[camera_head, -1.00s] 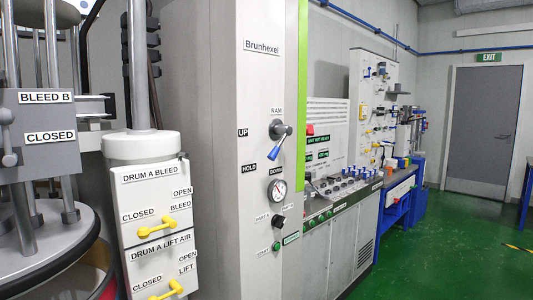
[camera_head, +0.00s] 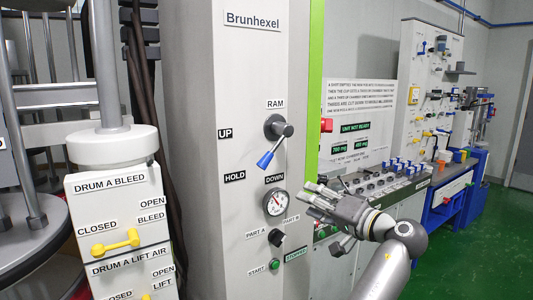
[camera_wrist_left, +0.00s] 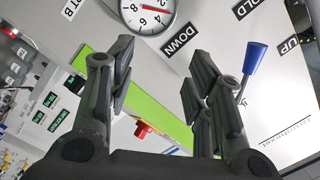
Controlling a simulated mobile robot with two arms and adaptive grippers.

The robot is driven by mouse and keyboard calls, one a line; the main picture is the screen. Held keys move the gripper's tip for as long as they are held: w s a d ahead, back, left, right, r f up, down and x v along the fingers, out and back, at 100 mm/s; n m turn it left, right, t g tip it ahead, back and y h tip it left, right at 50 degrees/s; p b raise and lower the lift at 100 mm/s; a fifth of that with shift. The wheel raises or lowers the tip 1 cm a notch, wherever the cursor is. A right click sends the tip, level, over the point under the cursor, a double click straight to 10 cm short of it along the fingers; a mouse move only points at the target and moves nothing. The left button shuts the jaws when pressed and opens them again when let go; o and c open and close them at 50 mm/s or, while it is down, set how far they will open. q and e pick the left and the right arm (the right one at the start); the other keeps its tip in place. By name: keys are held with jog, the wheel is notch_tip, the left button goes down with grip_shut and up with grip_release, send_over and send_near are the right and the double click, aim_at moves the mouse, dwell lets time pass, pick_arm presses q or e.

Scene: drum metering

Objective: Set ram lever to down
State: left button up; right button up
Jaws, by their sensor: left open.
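The ram lever (camera_head: 264,159) has a grey hub and a blue handle, on the light grey panel under the RAM label. Its handle points down and left, between the HOLD label (camera_head: 234,177) and the DOWN label (camera_head: 275,179). My left gripper (camera_head: 312,198) is open and empty, to the right of and below the lever, apart from it. In the left wrist view the blue handle (camera_wrist_left: 255,58) shows beyond the right-hand finger of the gripper (camera_wrist_left: 157,88), not between the fingers. My right gripper is not in view.
A pressure gauge (camera_head: 275,202) sits below the lever, close to my gripper, with a black knob (camera_head: 277,238) and green button (camera_head: 275,264) lower down. A red knob (camera_head: 326,125) is to the right. The drum bleed box (camera_head: 120,215) stands at left.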

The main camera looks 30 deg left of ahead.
aim_at(272, 159)
pick_arm(q)
jog(key=s+r+n+g+y, duration=0.1)
jog(key=s+r+n+g, duration=0.2)
jog(key=s+r+n, duration=0.5)
jog(key=w+a+m+p, duration=0.1)
jog(key=a, duration=0.2)
jog(key=w+a+r+m+p, duration=0.1)
jog(key=a, duration=0.2)
jog(key=w+a+r+m+p, duration=0.1)
jog(key=a, duration=0.2)
jog(key=shift+r, duration=0.2)
jog(key=shift+w+a+f+p, duration=0.15)
jog(key=shift+a+p, duration=0.25)
jog(key=shift+a, duration=0.45)
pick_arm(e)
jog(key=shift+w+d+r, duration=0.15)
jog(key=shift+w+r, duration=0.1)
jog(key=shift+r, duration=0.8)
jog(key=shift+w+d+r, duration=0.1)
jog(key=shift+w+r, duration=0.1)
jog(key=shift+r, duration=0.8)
pick_arm(q)
grip_shut()
